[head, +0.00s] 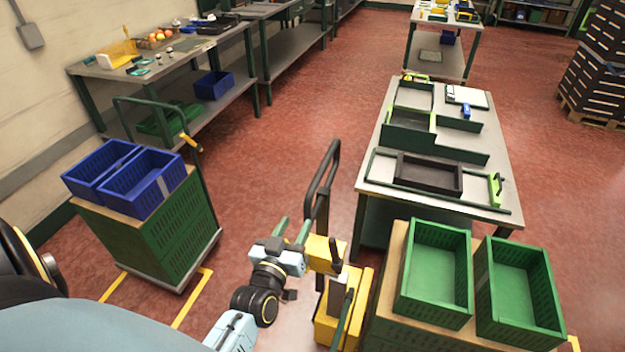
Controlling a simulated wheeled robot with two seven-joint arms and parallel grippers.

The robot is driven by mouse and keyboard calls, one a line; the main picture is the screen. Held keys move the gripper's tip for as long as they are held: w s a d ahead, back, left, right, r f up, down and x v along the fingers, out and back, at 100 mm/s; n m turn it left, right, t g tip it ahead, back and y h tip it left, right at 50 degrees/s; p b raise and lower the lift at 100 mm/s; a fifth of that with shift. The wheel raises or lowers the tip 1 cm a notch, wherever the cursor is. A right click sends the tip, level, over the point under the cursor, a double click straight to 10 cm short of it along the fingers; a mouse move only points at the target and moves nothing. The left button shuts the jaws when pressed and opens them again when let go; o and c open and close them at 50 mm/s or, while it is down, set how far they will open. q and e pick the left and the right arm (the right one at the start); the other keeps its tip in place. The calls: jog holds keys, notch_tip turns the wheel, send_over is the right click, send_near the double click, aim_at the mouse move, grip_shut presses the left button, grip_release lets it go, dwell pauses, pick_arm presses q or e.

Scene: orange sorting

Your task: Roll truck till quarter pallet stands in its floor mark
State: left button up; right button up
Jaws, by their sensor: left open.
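The yellow truck (326,330) stands at the bottom centre, with its black loop handle (322,185) rising from it. Close to its right is a load with a wooden top (390,285) carrying two green crates (435,312); any quarter pallet under it is hidden, and I cannot tell whether the truck is under it. A yellow floor mark (192,298) shows in pieces around the foot of the left green stack. My left gripper (293,232) is open beside the truck's mast, left of the handle; I see nothing between its fingers. My right gripper is not in view.
Two blue crates (150,208) sit on the green stack (182,235) at left, which has a tall green handle. A table (490,185) with trays stands behind the green crates. Workbenches (150,70) line the left wall. Red floor between is clear.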

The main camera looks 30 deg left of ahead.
aim_at(309, 196)
pick_arm(q)
jog(key=x, duration=1.3)
jog(key=shift+w+a, duration=0.1)
jog(key=shift+a, duration=0.05)
grip_shut()
